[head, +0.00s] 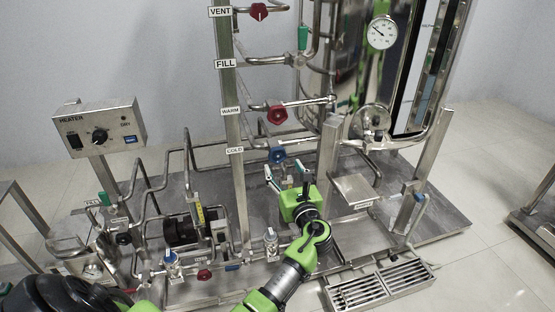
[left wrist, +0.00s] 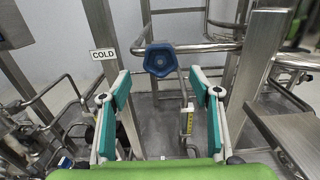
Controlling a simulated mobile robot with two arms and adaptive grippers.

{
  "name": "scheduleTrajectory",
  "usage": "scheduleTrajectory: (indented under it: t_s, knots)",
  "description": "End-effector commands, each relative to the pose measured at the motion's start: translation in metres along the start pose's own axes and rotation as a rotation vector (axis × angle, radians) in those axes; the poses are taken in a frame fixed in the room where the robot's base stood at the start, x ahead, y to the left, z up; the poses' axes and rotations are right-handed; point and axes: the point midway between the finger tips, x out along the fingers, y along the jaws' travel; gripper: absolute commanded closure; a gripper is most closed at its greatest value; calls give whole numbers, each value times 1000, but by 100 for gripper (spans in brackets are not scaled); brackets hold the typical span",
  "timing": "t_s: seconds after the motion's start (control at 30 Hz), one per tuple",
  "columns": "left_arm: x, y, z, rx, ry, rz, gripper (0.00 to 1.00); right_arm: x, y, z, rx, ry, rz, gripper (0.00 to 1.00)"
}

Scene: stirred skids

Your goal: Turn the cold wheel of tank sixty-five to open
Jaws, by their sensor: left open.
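The cold wheel is a blue handwheel (head: 277,155) on a horizontal pipe, right of the post with the COLD label (head: 235,150). In the left wrist view the blue wheel (left wrist: 160,60) is ahead, near the top middle, beyond my fingertips, with the COLD label (left wrist: 103,54) to its left. My left gripper (head: 287,172) is just below and in front of the wheel in the head view. Its teal-padded fingers (left wrist: 160,88) are spread apart with nothing between them, not touching the wheel. My right gripper is not clearly seen; a dark blurred part is at the lower left.
Red wheels sit above, at the WARM (head: 278,115) and VENT (head: 259,11) labels. A steel tank with a gauge (head: 381,32) stands right. A heater box (head: 100,127) and low piping are left. A drain grate (head: 380,284) lies in front.

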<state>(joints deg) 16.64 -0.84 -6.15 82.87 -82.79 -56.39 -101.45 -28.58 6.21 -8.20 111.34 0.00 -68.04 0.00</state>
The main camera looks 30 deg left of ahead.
Motion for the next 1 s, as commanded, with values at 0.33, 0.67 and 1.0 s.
scheduleTrajectory:
  t_s: [0.33,0.67,1.0]
  knots:
    - [62,0,-2,-1,1,0,43,-37,2,-12,3,23,4,65]
    - [74,0,-1,-2,2,-1,43,-48,3,-15,4,25,5,65]
    - [74,0,-1,-2,2,-1,82,-48,3,-15,5,26,5,65]
